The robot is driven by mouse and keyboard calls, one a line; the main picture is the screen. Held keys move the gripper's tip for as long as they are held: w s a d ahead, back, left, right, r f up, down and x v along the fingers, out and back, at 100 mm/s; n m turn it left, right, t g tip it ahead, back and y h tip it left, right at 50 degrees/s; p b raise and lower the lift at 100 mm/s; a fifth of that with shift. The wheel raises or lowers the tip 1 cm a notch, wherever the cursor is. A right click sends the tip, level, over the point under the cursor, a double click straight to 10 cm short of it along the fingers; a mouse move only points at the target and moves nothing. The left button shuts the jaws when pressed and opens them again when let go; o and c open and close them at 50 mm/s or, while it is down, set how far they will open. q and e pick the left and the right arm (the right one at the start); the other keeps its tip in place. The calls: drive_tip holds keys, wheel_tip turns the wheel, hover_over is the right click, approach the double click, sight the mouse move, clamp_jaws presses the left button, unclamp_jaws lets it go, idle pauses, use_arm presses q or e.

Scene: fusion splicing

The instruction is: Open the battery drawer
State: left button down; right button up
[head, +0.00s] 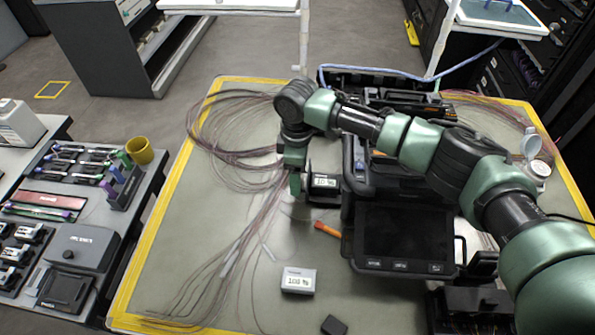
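The fusion splicer, a black machine with a dark front screen (405,237), stands on the work mat right of centre. On its left side is a dark battery drawer part (323,198) with a white label that seems to read 10 %. My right arm comes in from the right and reaches across the top of the splicer. My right gripper (296,184) points down at the outer left face of this drawer part, touching or very close to it. Its fingertips are partly hidden, so its opening is unclear. My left gripper is out of view.
A grey battery (298,281) labelled 100 % lies on the mat in front. An orange tool (327,229) and a small black block (334,325) lie nearby. Loose fibre cables (235,135) spread over the left of the mat. A side table with tools stands at left.

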wheel_tip(320, 180, up, 8)
drive_tip(key=shift+b, duration=0.35)
drive_tip(key=shift+f, duration=0.1)
idle(0.3)
